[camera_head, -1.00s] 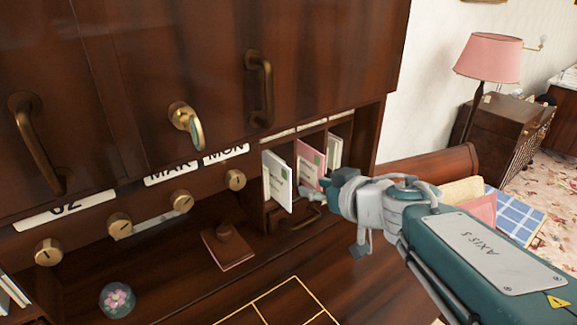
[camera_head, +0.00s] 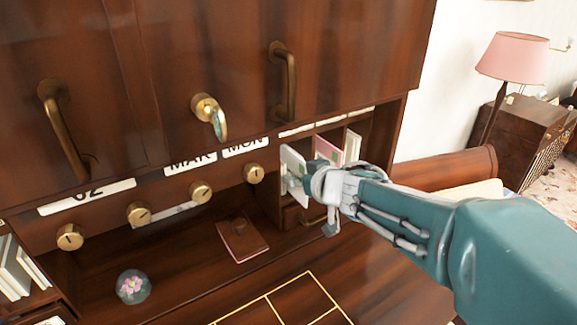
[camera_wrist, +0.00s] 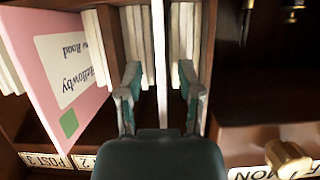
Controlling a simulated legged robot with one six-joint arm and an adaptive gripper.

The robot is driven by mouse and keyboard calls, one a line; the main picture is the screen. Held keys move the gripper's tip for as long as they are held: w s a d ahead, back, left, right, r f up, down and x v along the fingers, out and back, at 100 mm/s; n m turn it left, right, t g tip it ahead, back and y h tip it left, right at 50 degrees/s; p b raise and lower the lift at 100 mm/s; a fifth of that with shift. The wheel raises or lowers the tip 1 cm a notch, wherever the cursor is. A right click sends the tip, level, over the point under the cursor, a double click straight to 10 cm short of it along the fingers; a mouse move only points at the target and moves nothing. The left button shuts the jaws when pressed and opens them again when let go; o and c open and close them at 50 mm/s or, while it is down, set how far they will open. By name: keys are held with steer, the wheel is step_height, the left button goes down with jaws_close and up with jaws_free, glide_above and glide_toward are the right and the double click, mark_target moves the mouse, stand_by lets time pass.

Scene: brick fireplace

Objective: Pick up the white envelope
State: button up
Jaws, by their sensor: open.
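The white envelope (camera_head: 291,160) stands upright in the leftmost slot of the letter rack, jutting out toward me. In the wrist view the white envelope (camera_wrist: 159,45) shows edge-on as a thin pale strip. My gripper (camera_wrist: 160,82) is open, with one finger on each side of that strip; a gap shows on both sides. In the head view my gripper (camera_head: 299,184) is at the envelope's front and hides part of it.
A pink envelope (camera_wrist: 88,100) juts out of the neighbouring slot, close beside one finger; it also shows in the head view (camera_head: 327,148). Slot dividers and a brass knob (camera_wrist: 287,158) are near. A brown notebook (camera_head: 242,240) and a glass paperweight (camera_head: 133,287) lie on the desk.

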steer(key=shift+a, duration=0.45)
steer(key=c, duration=0.3)
steer(key=shift+d, duration=0.15)
jaws_close()
steer(key=shift+d, duration=0.4)
steer(key=shift+a, duration=0.15)
